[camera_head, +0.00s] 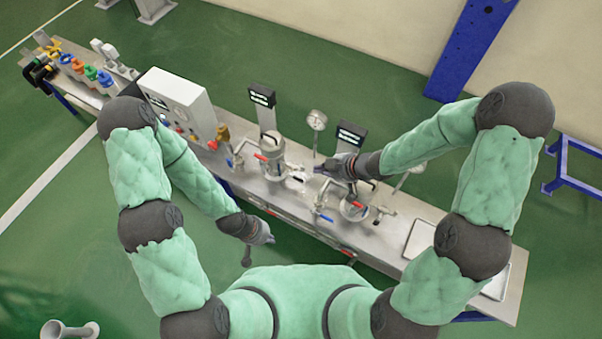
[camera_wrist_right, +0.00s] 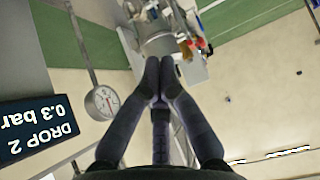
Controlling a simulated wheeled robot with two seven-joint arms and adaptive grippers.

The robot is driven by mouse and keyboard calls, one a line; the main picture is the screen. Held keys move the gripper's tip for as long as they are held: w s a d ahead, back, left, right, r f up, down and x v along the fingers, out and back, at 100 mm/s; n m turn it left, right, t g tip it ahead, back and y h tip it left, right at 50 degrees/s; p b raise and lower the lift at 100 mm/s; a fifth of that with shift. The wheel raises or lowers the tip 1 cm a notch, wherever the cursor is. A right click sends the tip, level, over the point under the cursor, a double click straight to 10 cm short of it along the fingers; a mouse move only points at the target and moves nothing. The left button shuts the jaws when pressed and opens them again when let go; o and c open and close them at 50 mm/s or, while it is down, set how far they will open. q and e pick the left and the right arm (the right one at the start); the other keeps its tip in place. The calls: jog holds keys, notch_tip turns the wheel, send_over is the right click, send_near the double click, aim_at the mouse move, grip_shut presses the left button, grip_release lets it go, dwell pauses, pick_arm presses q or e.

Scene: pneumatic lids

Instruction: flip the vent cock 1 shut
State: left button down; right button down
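I cannot tell for certain which cock is vent cock 1. A grey upright vessel (camera_head: 272,146) stands mid-bench, with a red lever (camera_head: 262,157) on its left and small fittings on its right. A second, lower vessel (camera_head: 354,209) stands further right, with a blue lever (camera_head: 325,217) beside it. My right gripper (camera_head: 318,169) is between the two vessels, right of the grey one; contact is unclear. In the right wrist view its fingers (camera_wrist_right: 161,72) converge with nothing visible between them. My left gripper (camera_head: 269,240) hangs in front of the bench, away from the fittings; its finger opening is unclear.
A round gauge (camera_head: 317,121) on a stem and two black display signs (camera_head: 262,96) (camera_head: 351,134) stand behind the vessels. One sign reads "DROP 2 0.3 bar" in the right wrist view (camera_wrist_right: 38,128). A panel box (camera_head: 178,101) stands left, and a tray (camera_head: 420,240) lies right.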

jog(key=b, duration=0.6)
send_over(301, 180)
notch_tip(301, 180, down, 8)
jog(key=shift+a+r, duration=0.1)
jog(key=shift+r, duration=0.05)
notch_tip(301, 180, down, 2)
jog(key=shift+f+b, duration=0.1)
jog(key=shift+b, duration=0.5)
jog(key=shift+f+b, duration=0.4)
jog(key=shift+f, duration=0.2)
